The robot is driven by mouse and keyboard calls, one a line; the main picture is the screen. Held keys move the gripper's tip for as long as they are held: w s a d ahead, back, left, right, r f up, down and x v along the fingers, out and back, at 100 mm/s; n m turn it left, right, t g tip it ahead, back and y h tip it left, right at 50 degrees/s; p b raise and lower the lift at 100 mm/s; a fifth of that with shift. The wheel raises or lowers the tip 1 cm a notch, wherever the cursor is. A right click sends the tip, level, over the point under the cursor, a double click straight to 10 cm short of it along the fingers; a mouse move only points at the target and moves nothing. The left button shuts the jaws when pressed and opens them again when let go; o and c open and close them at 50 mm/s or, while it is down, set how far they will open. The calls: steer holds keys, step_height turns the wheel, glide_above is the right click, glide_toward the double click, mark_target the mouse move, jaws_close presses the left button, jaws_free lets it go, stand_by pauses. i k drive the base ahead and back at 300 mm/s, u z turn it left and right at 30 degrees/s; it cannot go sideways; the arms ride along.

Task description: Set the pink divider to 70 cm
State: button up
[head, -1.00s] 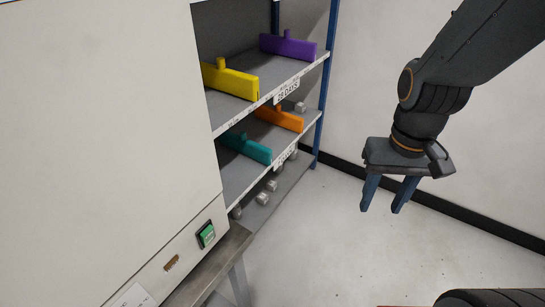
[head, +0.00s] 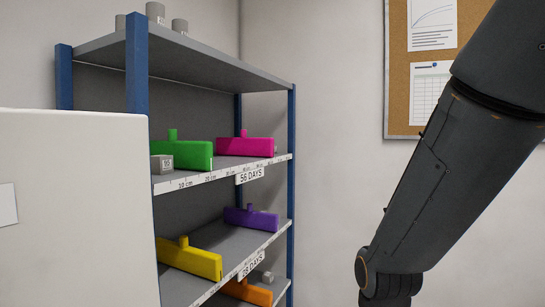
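The pink divider (head: 245,147) stands on the 56 DAYS shelf (head: 222,171) of the blue-posted rack, toward its far right end. It is a long upright block with a small knob on top. A printed cm scale (head: 205,179) runs along the shelf's front edge. I can read 10 cm and 20 cm near its left end; the marks by the pink divider are too small to read. My gripper is out of the frame, below the picture; only my arm shows at the right, apart from the rack.
A green divider (head: 187,154) and a small grey block (head: 161,165) stand left of the pink one. The shelf below holds purple (head: 251,218) and yellow (head: 189,259) dividers; an orange one (head: 247,291) is lower. A white cabinet (head: 75,215) covers the rack's lower left.

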mark_target(243, 145)
steer(key=z, duration=0.45)
steer(key=i, duration=1.5)
steer(key=u, duration=0.15)
